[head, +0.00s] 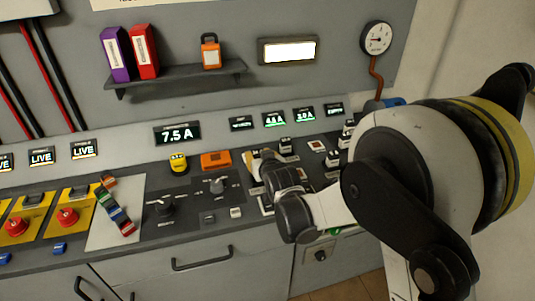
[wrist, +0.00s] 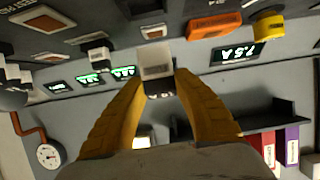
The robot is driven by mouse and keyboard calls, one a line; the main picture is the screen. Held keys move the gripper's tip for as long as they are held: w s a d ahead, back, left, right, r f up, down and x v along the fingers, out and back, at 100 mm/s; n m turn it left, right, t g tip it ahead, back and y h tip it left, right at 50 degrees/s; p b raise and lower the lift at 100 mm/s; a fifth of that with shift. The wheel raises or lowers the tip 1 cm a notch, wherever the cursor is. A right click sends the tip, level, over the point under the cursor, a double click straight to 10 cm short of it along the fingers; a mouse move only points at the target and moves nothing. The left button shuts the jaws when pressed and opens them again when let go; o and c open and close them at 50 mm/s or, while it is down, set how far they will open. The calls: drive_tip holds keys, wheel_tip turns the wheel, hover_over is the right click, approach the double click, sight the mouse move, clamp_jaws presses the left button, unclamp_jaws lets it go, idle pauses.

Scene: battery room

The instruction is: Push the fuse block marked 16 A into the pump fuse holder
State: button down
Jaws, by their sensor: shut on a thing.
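My gripper (wrist: 157,76) is shut on a fuse block (wrist: 157,62) with a pale body and a dark end in the wrist view. Its yellow fingers grip it from both sides. In the head view my gripper (head: 262,160) is low over the console, among the fuse positions right of the orange block, and largely hides the held block. The pump fuse holder cannot be told apart by label. Whether the held block touches a holder is unclear.
Other black-and-white blocks (head: 286,145) stand close by on the console, one also in the wrist view (wrist: 98,56). An orange block (head: 216,160) and a yellow button housing (head: 179,163) lie to the left. Small displays (head: 274,120) line the back.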

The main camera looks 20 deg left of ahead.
drive_tip(key=shift+d+f+b, duration=0.1)
drive_tip(key=shift+f+b, duration=1.45)
drive_tip(key=shift+f, duration=1.15)
drive_tip(key=shift+f+b, duration=0.65)
drive_tip(key=shift+b, duration=0.25)
drive_tip(key=c, duration=1.3)
unclamp_jaws()
drive_tip(key=shift+c, duration=0.2)
drive_tip(key=shift+p+v, duration=0.8)
drive_tip(key=shift+v, duration=4.75)
drive_tip(key=shift+r, duration=0.1)
drive_tip(key=shift+w, duration=0.1)
